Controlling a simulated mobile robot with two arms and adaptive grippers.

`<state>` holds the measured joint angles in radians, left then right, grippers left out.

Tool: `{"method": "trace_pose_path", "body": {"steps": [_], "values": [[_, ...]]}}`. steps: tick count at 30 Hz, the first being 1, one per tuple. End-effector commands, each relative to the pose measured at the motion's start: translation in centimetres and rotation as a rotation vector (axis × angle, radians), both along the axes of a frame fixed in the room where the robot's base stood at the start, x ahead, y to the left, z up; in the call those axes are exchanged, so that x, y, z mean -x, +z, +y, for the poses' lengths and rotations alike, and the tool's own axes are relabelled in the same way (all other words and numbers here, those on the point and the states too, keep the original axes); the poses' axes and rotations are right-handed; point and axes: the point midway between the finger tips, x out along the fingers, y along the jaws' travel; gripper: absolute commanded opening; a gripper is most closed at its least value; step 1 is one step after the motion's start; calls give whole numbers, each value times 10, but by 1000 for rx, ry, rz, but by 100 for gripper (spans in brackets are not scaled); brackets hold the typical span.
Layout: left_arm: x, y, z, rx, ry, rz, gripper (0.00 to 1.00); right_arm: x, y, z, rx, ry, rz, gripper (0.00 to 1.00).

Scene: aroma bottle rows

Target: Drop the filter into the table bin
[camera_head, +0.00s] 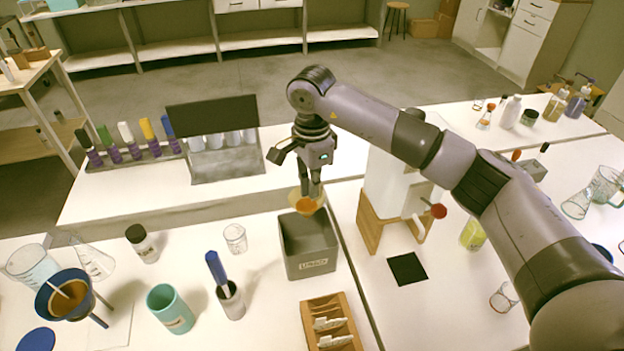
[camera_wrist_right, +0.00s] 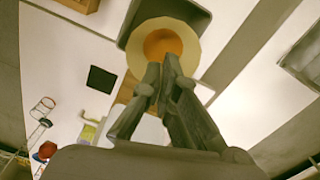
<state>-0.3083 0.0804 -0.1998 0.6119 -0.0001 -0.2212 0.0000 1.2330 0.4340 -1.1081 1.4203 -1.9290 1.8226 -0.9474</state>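The filter (camera_head: 306,204) is a pale paper cone with an orange-brown stained middle. My right gripper (camera_head: 311,192) is shut on its edge and holds it over the back rim of the table bin. The table bin (camera_head: 310,262) is a grey open box with a label on its front. In the right wrist view the filter (camera_wrist_right: 166,44) is at the fingertips of the right gripper (camera_wrist_right: 160,72), with part of the dark bin (camera_wrist_right: 130,30) behind it. My left gripper is not in view.
A wooden stand with a white device (camera_head: 385,190) is close right of the bin. A wooden rack (camera_head: 331,322) is in front. A small glass (camera_head: 235,238) and a blue-handled brush in a cup (camera_head: 230,300) are on the left.

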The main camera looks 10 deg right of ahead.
Motion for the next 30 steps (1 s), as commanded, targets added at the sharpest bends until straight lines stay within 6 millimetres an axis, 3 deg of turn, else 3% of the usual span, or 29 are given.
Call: {"method": "trace_pose_path", "body": {"steps": [9, 30], "values": [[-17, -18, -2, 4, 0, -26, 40, 0, -36, 0, 0, 0, 0, 0], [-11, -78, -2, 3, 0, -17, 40, 0, -106, 0, 0, -1, 0, 0]]}}
